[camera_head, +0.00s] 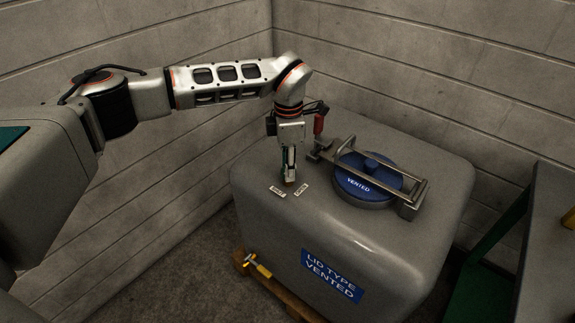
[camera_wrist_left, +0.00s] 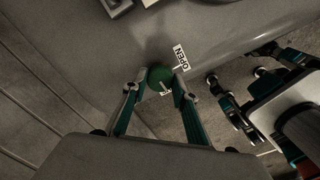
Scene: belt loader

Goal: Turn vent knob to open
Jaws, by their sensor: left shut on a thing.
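My left gripper (camera_head: 289,178) comes down from above onto the top of the grey tank (camera_head: 345,245), left of the lid. A white OPEN label (camera_wrist_left: 181,57) lies just beside the knob. A second label shows only partly between the fingers. In the head view the gripper hides the knob, and two small white labels lie by the fingertips. My right gripper (camera_wrist_left: 232,66) shows at the right of the wrist view, its fingers apart and empty.
A blue lid marked VENTED (camera_head: 360,188) under a metal clamp bar (camera_head: 385,172) sits right of the gripper. A yellow-handled valve (camera_head: 260,268) is low on the tank's front. Block walls stand behind and left. A bench (camera_head: 545,245) stands at the right.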

